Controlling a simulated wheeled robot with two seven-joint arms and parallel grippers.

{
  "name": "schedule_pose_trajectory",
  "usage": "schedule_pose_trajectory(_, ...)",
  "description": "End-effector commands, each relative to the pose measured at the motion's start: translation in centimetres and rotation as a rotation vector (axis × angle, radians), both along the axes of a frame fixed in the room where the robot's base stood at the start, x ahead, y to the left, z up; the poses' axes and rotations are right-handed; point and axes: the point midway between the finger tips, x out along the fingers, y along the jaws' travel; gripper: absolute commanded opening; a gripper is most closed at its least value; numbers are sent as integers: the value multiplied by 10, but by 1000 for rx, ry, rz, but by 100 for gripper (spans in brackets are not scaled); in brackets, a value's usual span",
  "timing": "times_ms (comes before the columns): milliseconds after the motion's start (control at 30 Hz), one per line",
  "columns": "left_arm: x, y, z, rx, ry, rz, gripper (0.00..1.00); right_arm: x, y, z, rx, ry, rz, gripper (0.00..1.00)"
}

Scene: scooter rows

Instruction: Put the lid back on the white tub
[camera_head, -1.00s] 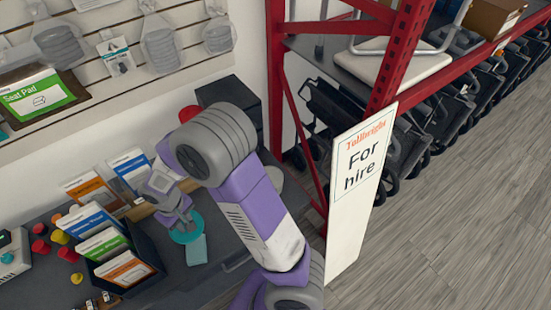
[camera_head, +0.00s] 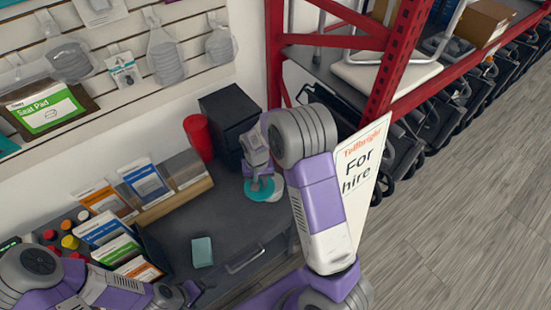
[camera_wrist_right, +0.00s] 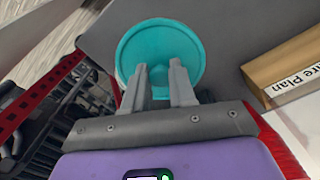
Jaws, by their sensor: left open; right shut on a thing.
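The round teal lid (camera_head: 262,192) is held by my right gripper (camera_head: 258,178) over the right part of the dark desk. In the right wrist view the lid (camera_wrist_right: 160,42) fills the space beyond my right fingers (camera_wrist_right: 160,82), which are shut on it. The white tub (camera_head: 278,188) shows only as a pale edge at the lid's right side; the rest is hidden. I cannot tell whether the lid touches the tub. My left gripper (camera_head: 190,292) is open and empty at the lower left, near the desk's front, well away from the lid.
A teal block (camera_head: 202,252) lies on the desk (camera_head: 225,215). A red cup (camera_head: 198,138) and a black box (camera_head: 229,115) stand behind. Leaflet holders (camera_head: 115,235) fill the left side. The "For hire" sign (camera_head: 362,170) and red rack (camera_head: 397,55) are at right. The desk's middle is clear.

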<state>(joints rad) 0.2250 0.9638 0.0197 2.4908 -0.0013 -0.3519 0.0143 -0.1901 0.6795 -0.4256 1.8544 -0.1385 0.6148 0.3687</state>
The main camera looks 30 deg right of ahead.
Motion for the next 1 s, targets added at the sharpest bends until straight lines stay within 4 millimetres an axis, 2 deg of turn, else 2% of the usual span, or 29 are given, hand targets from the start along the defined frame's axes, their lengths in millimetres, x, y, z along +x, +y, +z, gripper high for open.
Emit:
schedule_pose_trajectory(33,0,0,20,0,0,0,94,8,-16,10,-4,2,-73,0)
schedule_pose_trajectory(100,0,0,30,0,0,0,94,16,-32,11,-5,0,-156,0)
schedule_pose_trajectory(200,0,0,41,0,0,0,94,24,-50,11,-7,-2,-245,0)
schedule_pose_trajectory(333,0,0,45,0,0,0,94,30,-61,9,-7,-6,-301,0)
schedule_pose_trajectory(667,0,0,33,0,1,0,94,30,-62,-8,-6,-7,-311,0)
schedule_pose_trajectory(1000,0,0,9,0,1,0,94,30,-62,-42,-6,-7,-309,0)
